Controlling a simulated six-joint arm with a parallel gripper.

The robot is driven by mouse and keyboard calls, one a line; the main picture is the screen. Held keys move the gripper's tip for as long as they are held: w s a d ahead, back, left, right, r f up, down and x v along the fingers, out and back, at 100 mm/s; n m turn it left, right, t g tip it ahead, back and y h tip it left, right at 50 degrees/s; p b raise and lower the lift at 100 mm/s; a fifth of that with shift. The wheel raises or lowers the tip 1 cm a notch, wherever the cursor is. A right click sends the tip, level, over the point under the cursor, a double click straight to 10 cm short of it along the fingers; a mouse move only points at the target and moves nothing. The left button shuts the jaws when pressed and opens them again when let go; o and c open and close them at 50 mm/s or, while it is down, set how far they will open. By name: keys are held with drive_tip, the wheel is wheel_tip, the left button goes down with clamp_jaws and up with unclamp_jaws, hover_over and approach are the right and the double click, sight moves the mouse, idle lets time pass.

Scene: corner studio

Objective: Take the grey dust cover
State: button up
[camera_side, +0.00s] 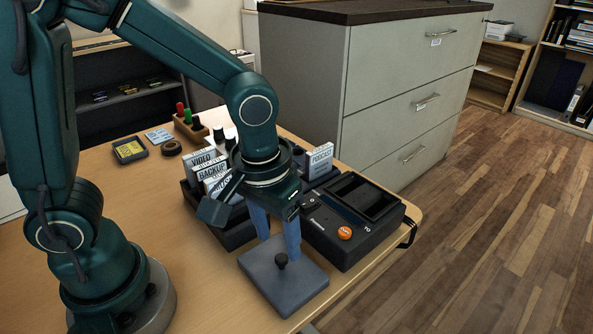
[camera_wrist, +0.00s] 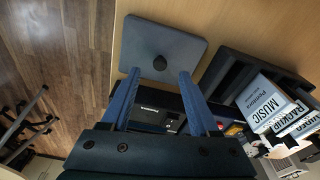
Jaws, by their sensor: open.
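I cannot tell whether the fingertips touch the plate.
A dark tray (camera_side: 233,238) with labelled cases (camera_side: 210,172) stands to the left, partly behind my gripper. A cabinet (camera_side: 386,117) is behind the table. Bare tabletop (camera_side: 170,225) lies to the left.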

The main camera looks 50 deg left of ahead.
sight(281, 257)
drive_tip(key=shift+w+f, duration=0.15)
drive_tip(key=shift+f, duration=1)
drive_tip(key=shift+w+f, duration=0.1)
drive_tip(key=shift+f, duration=1.05)
clamp_jaws()
